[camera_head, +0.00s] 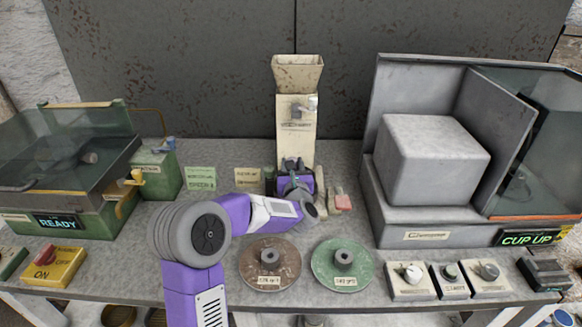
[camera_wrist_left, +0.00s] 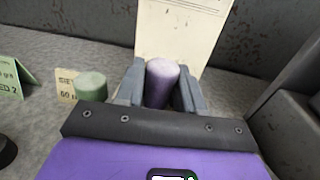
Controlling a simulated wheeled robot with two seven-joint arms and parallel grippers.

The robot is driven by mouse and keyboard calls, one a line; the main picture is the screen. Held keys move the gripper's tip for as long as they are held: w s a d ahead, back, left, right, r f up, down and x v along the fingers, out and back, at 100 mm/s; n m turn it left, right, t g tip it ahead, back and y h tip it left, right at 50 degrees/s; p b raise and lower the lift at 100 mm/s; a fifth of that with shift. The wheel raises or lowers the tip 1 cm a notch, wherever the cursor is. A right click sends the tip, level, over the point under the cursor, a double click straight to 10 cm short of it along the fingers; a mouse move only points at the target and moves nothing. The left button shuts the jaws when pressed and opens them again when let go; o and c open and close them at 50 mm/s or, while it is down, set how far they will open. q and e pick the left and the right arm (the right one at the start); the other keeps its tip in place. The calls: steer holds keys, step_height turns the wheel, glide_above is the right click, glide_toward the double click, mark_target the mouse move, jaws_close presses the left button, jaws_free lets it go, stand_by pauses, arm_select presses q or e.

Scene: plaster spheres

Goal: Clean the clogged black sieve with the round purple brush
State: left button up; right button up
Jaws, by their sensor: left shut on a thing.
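My left gripper (camera_head: 294,166) is at the foot of the beige dispenser in the head view. In the left wrist view its fingers (camera_wrist_left: 159,92) are shut on an upright lavender cylinder, apparently the round purple brush (camera_wrist_left: 162,72). Its lower end is hidden by the gripper, so I cannot see bristles or whether it touches the table. A green cylinder (camera_wrist_left: 91,87) stands just left of the fingers. I cannot pick out the black sieve in either view. My right gripper is not in view.
The beige dispenser (camera_head: 297,125) stands close behind the gripper. A green glass-lidded machine (camera_head: 105,190) is left, a grey cabinet (camera_head: 400,215) right. A brown disc (camera_head: 285,282) and a green disc (camera_head: 358,280) lie in front. Small switches (camera_head: 408,290) line the front right.

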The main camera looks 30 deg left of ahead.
arm_select(q)
steer(key=shift+s+a+f+y, duration=0.15)
steer(key=shift+a+f+y, duration=0.15)
steer(key=shift+a, duration=0.05)
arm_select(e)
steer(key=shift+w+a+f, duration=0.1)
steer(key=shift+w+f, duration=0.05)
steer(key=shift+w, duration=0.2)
arm_select(q)
steer(key=shift+s+d, duration=0.1)
steer(key=shift+s, duration=0.05)
steer(key=shift+s+d+f, duration=0.1)
steer(key=shift+s+d, duration=0.05)
steer(key=shift+s, duration=0.1)
steer(key=shift+s+d, duration=0.15)
steer(key=shift+d, duration=0.05)
steer(key=shift+f, duration=0.1)
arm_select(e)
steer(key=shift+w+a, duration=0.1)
arm_select(q)
steer(key=shift+d+f, duration=0.1)
steer(key=shift+f, duration=0.1)
